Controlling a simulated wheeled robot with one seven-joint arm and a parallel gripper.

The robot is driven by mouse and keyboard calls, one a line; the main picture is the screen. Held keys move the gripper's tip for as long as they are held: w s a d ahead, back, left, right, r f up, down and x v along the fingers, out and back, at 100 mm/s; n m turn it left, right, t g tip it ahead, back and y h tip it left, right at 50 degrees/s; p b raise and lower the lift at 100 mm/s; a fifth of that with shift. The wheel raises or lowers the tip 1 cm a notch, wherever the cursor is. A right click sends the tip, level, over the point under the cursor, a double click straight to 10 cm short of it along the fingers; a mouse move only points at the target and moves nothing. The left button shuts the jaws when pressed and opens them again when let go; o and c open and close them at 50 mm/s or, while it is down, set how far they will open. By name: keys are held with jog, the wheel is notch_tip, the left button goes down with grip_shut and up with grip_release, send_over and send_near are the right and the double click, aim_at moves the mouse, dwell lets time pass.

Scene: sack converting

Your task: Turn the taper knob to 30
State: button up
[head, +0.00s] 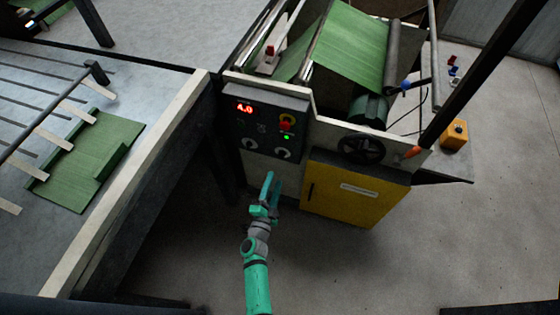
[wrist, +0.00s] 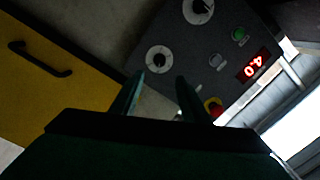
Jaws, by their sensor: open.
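A dark control panel (head: 265,122) on the machine front carries two round knobs with pale dials along its lower edge, a left knob (head: 250,144) and a right knob (head: 281,153). In the wrist view they show as one knob (wrist: 158,59) just beyond the fingertips and another (wrist: 198,10) at the top edge. I cannot read their labels or scales, so which one is the taper knob is unclear. A red display (head: 245,108) reads 4.0. My gripper (head: 270,178) is open and empty, below and in front of the panel, apart from the knobs; its two fingers (wrist: 160,78) show in the wrist view.
A red and yellow stop button (head: 286,121) is on the panel's upper right. A yellow cabinet door (head: 350,193) with a dark handle (wrist: 40,58) is beside the panel. A black handwheel (head: 361,149) sits above the door.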

aim_at(281, 156)
jog(key=shift+n, duration=0.9)
jog(key=x, duration=1.1)
jog(key=shift+a, duration=0.1)
jog(key=shift+s, duration=0.1)
grip_shut()
